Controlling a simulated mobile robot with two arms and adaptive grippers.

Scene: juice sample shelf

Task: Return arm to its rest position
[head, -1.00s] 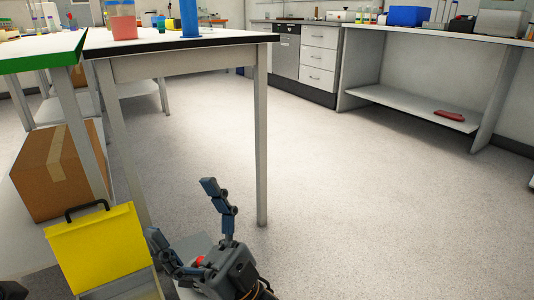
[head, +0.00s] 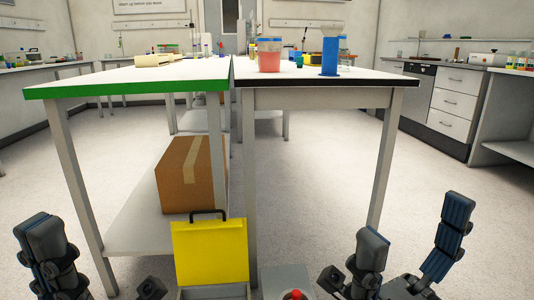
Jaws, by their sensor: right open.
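My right gripper (head: 414,222) is at the lower right, its dark fingers spread apart with nothing between them. It is in front of the tables, near the bottom edge of the view. My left gripper (head: 98,268) is at the lower left corner, partly cut off by the bottom edge. One dark finger stands up there, but the frame does not show clearly how far its jaws are apart. I see nothing held in it.
A green-edged table (head: 130,88) and a black-edged table (head: 310,82) stand ahead. A cardboard box (head: 180,180) sits on the lower shelf. A yellow panel with a handle (head: 210,255) is low at centre.

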